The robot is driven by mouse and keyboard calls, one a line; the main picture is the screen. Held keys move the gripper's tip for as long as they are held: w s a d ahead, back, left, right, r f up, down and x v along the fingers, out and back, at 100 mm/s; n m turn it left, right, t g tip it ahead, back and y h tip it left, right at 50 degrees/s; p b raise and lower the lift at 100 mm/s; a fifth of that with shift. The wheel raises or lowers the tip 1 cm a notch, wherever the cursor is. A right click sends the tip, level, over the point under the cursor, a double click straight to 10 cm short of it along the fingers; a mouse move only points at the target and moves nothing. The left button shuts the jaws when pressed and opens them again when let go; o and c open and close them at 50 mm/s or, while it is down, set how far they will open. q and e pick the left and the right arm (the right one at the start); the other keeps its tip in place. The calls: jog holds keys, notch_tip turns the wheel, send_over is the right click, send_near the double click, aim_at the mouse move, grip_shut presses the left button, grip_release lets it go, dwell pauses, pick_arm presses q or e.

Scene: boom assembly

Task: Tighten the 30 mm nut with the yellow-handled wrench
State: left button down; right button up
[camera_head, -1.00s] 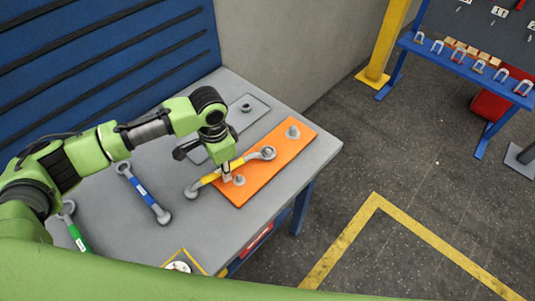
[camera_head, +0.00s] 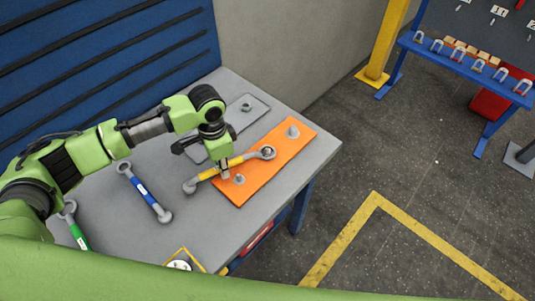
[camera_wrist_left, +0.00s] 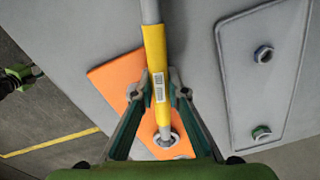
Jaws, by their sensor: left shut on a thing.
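The yellow-handled wrench (camera_head: 237,162) lies across the orange plate (camera_head: 262,176), its near end reaching past the plate's left edge. Its far ring end sits around a nut (camera_head: 267,152) on the plate; the wrist view also shows the ring around the nut (camera_wrist_left: 165,138). My left gripper (camera_head: 224,172) is shut on the yellow handle, with one finger on each side of it in the wrist view (camera_wrist_left: 158,92). A green and black part at that view's left edge looks like my right arm; its fingers cannot be made out.
The orange plate has two other bolts, one near (camera_head: 239,180) and one far (camera_head: 293,132). A grey plate with nuts (camera_head: 257,103) lies behind. A blue-handled wrench (camera_head: 144,193) and a green-handled wrench (camera_head: 78,236) lie left on the grey table (camera_head: 118,232).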

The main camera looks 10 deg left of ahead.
pick_arm(q)
jog(key=shift+w+a+m, duration=0.2)
jog(key=shift+w+m, duration=0.1)
jog(key=shift+w, duration=0.05)
jog(key=shift+w+a+r, duration=0.1)
jog(key=shift+w, duration=0.05)
jog(key=shift+w+a+m+p, duration=0.15)
jog(key=shift+w+m+p, duration=0.1)
jog(key=shift+m+p, duration=0.05)
dwell(0.4)
jog(key=shift+w+a+m, duration=0.25)
jog(key=shift+w+m, duration=0.15)
dwell(0.3)
jog(key=shift+w+a+m, duration=0.2)
jog(key=shift+w+m, duration=0.1)
jog(key=shift+w, duration=0.1)
